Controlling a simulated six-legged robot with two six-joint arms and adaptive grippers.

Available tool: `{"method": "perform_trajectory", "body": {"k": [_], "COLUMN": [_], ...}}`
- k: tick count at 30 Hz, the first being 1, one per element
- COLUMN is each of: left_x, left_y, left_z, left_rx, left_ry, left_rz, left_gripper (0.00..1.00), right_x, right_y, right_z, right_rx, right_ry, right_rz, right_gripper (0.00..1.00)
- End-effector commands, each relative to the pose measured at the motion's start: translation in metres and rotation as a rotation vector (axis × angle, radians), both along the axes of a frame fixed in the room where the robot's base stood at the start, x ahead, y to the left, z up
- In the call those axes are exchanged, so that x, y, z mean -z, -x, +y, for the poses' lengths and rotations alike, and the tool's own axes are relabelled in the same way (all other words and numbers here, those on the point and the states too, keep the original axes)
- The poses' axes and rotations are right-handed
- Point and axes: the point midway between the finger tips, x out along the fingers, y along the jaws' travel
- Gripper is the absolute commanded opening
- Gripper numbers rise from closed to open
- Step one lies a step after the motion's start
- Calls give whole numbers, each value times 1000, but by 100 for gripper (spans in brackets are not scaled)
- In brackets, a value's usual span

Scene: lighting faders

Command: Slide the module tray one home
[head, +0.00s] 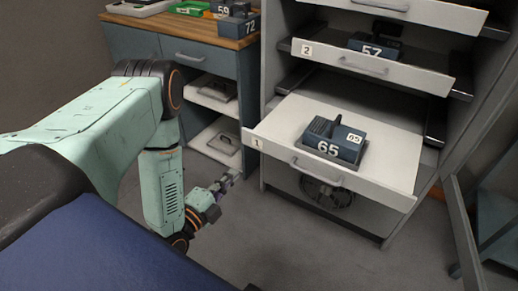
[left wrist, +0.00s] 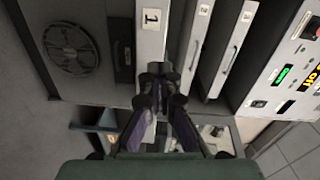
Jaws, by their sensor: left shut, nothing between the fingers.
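Tray one (head: 285,118) is a white drawer marked 1, pulled well out of the grey rack. It carries a dark blue module 65 (head: 345,148). Its front shows a grey bar handle (head: 318,174). My left gripper (head: 231,176) is shut and empty, low and just left of the tray's front left corner. In the left wrist view the shut fingertips (left wrist: 160,72) overlap the lower end of the tray's white front (left wrist: 151,35); I cannot tell whether they touch. My right gripper is not in view.
Tray two (head: 375,68) with module 57 (head: 375,45) sits above, partly out. A blue cabinet (head: 190,50) with a wooden top stands at left, its lower shelves holding cases. An open rack door (head: 462,225) stands at right. The grey floor in front is clear.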

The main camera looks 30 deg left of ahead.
Motion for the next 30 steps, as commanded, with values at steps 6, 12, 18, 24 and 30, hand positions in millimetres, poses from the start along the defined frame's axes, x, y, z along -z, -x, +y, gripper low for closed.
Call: {"method": "perform_trajectory", "body": {"k": [6,12,18,24,30], "left_x": [-8,-9,-10,-6,-5], "left_y": [-3,-10,-21,-52,-89], "left_z": [4,4,2,-1,-3], "left_rx": [-5,-2,-2,-5,-5], "left_ry": [-110,-118,-115,-112,-112], "left_rz": [-38,-33,-33,-39,-38], "left_gripper": [0,0,0,0,0], "right_x": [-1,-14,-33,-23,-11], "right_y": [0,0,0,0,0], "right_z": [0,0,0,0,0], "right_rx": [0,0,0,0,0], "right_ry": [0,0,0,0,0], "right_rz": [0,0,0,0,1], "right_gripper": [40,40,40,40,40]}}
